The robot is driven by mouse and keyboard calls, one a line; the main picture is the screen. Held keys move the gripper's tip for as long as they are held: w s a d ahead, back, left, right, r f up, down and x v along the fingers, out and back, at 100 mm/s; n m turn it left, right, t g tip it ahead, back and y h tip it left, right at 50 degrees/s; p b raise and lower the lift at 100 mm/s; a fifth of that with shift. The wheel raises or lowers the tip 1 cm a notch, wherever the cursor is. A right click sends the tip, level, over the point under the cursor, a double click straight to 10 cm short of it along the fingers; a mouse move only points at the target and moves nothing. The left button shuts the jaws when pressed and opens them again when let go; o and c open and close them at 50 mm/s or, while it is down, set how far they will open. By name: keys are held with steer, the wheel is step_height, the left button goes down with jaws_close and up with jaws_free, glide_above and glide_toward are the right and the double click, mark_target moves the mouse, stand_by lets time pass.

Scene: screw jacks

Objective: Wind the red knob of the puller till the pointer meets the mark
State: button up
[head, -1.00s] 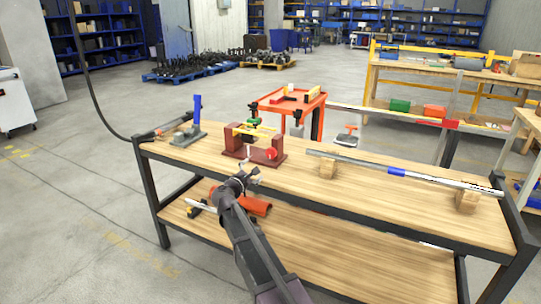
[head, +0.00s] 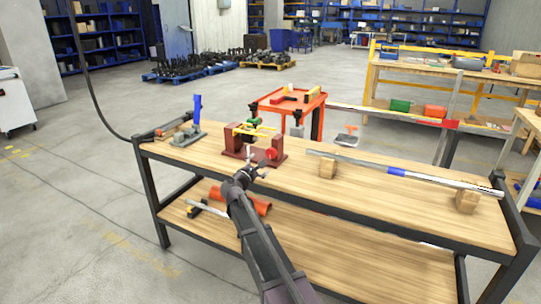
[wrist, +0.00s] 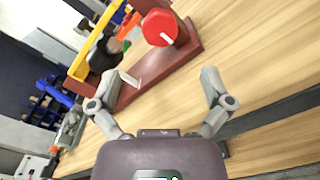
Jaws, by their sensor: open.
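The puller is a dark red frame (head: 233,142) on the wooden bench, with a yellow bar (head: 252,131) across its top. Its round red knob (head: 271,153) is at the front right; in the wrist view the knob (wrist: 158,29) is at top centre and bears a short white line. A small white piece (head: 249,151) shows at the puller's front; I cannot tell whether it is the pointer or the mark. My gripper (head: 257,167) is just in front of the puller, near the knob. In the wrist view my gripper (wrist: 170,77) is spread wide and empty, short of the knob.
A blue-handled tool (head: 196,110) stands on the bench to the left. A long metal bar (head: 350,160) rests on wooden blocks (head: 328,168) to the right. An orange cart (head: 275,104) stands behind. Bare bench top lies right of the puller.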

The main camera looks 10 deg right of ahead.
mark_target(270, 154)
steer(key=x, duration=0.9)
steer(key=c, duration=1.1)
